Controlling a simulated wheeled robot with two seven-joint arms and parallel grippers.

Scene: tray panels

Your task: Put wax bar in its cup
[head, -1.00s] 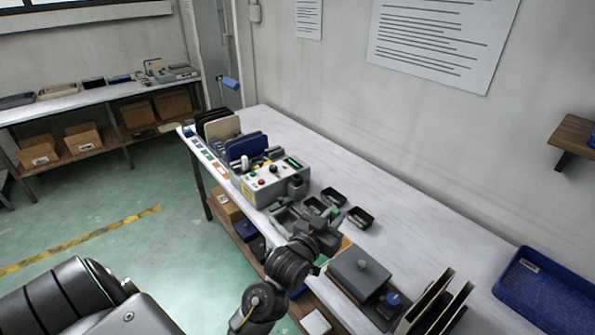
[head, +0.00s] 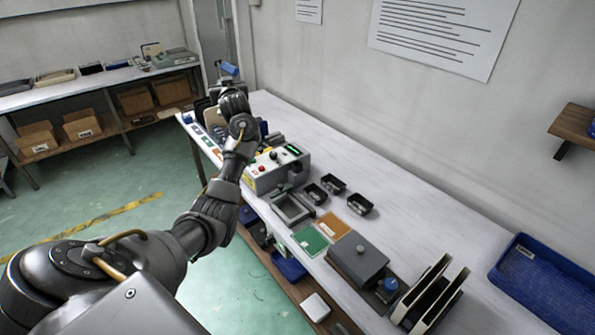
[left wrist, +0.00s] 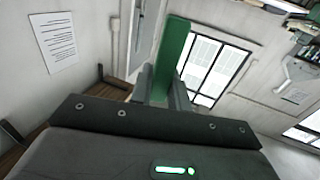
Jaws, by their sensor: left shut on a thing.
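My left gripper is shut on a green bar (left wrist: 172,55), which stands out between its fingers in the left wrist view (left wrist: 165,90). I cannot read any mark on it, so I take it as the wax bar only by its shape. In the head view my left arm reaches to the far end of the table, and its wrist hides the fingertips and the bar. Three small black cups, the left one (head: 316,194), the far one (head: 333,184) and the near one (head: 360,204), stand on the table, apart from the gripper. My right gripper is not in view.
A grey control box (head: 276,168) with buttons stands beside the arm. Nearer are a grey tray (head: 292,208), a green card (head: 310,240), an orange card (head: 333,225), a grey lidded block (head: 358,258) and upright panels (head: 431,292). The wall side of the table is mostly clear.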

